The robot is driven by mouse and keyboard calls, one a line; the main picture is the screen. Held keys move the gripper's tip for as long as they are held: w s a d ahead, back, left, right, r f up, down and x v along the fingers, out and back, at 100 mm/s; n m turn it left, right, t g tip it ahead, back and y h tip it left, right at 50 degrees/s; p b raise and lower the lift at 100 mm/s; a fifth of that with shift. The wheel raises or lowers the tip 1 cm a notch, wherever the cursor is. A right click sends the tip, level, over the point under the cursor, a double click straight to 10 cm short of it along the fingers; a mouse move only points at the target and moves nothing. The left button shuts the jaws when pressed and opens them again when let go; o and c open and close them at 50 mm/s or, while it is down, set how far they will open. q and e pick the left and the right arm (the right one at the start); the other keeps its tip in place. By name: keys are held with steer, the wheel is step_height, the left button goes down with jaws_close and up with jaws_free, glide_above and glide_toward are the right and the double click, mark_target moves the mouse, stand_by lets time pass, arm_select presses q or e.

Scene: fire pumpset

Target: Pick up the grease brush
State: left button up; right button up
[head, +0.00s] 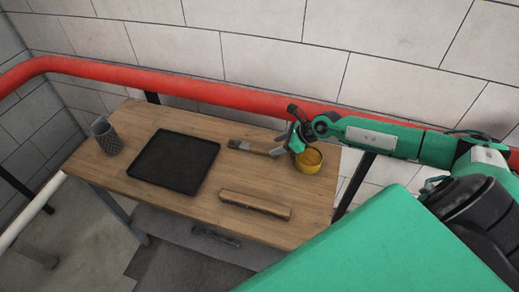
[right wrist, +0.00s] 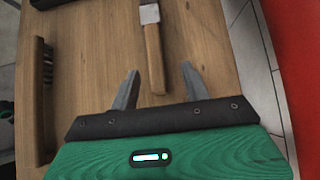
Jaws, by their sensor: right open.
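The grease brush (head: 258,151) lies on the wooden table near its back edge, with a grey head at the left and a wooden handle pointing right. In the right wrist view, its handle (right wrist: 154,60) and pale metal collar (right wrist: 149,14) show; the head end is cut off at the top. My right gripper (head: 287,146) is open at the handle end. In the right wrist view, the handle end appears between my right fingers (right wrist: 159,78), with a gap on each side. Whether they are down at handle height I cannot tell. My left gripper is not in view.
A yellow tin (head: 308,161) stands close beside my right gripper. A wooden-backed brush (head: 255,205) lies nearer the table's front edge; it also shows at left in the wrist view (right wrist: 42,100). A black tray (head: 174,158) and grey cup (head: 105,136) stand left. A red pipe (head: 190,87) runs behind.

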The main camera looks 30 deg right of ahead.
mark_target(265, 150)
steer(key=shift+w+a+f, duration=0.15)
steer(key=shift+w+a, duration=0.1)
steer(key=shift+a, duration=0.15)
steer(key=p+x, duration=0.1)
steer(key=x, duration=0.2)
steer(key=shift+a, duration=0.2)
steer(key=shift+w+a+f+p, duration=0.15)
steer(key=shift+w+f+p, duration=0.05)
steer(key=shift+f+p, duration=0.1)
arm_select(q)
steer(key=shift+s+r, duration=0.5)
steer(key=shift+r, duration=0.4)
arm_select(e)
jaws_close()
